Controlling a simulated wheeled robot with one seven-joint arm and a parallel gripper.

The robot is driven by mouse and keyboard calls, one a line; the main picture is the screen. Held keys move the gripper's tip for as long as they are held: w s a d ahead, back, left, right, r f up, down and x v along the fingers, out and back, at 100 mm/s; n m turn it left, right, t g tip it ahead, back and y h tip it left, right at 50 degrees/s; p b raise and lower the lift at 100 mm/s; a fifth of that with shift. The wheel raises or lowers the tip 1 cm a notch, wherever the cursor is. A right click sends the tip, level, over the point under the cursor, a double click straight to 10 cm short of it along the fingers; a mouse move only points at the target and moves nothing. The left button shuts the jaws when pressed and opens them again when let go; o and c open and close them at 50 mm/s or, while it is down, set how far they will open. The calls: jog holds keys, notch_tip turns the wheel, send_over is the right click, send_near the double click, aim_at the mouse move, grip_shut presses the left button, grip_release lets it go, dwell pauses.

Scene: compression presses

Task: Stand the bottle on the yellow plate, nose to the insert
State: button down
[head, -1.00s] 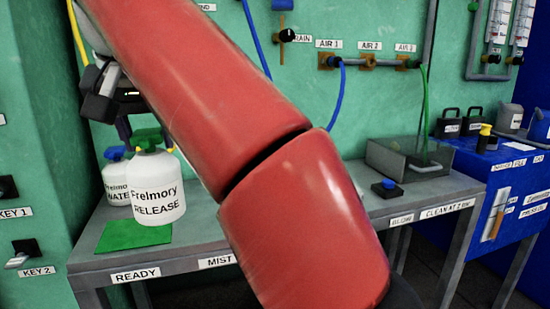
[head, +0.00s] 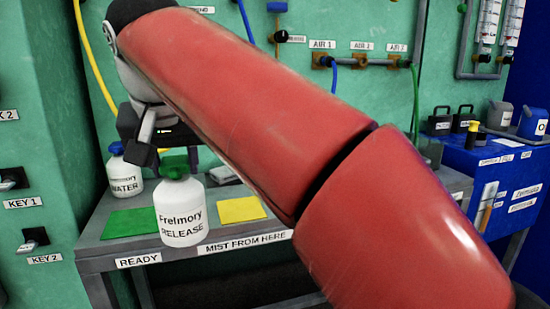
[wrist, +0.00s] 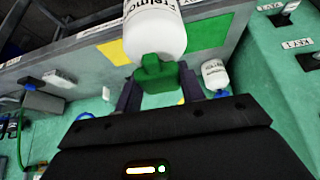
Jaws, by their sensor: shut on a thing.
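The white bottle labelled "Frelmory RELEASE" (head: 183,212) has a green spray head. My gripper (head: 173,166) is shut on it at the green head and holds it upright. In the head view the bottle appears between the green plate (head: 122,224) and the yellow plate (head: 241,209), overlapping the bench's front edge. Its height above the bench is hard to tell. The yellow plate is bare where it shows. In the wrist view the bottle (wrist: 155,28) hangs at the top centre, its green head (wrist: 158,74) between the dark fingers. I cannot make out the insert.
A white bottle labelled "WATER" (head: 122,174) with a blue cap stands behind the green plate. The bench front carries "READY" and "MIST FROM HERE" labels. My red arm hides the bench's right part. A blue cabinet (head: 490,175) stands at right.

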jog(key=w+d+f+m, duration=0.1)
jog(key=w+d+f, duration=0.3)
jog(key=d+f, duration=0.6)
jog(key=w+d+f+m+h, duration=0.1)
jog(key=w+d+f, duration=0.3)
jog(key=d+f, duration=0.6)
jog(key=w+d+f+m, duration=0.1)
jog(key=w+d+f, duration=0.3)
jog(key=f, duration=2.6)
jog(key=d, duration=0.6)
jog(key=shift+w+d+h, duration=0.2)
jog(key=shift+d+h, duration=0.1)
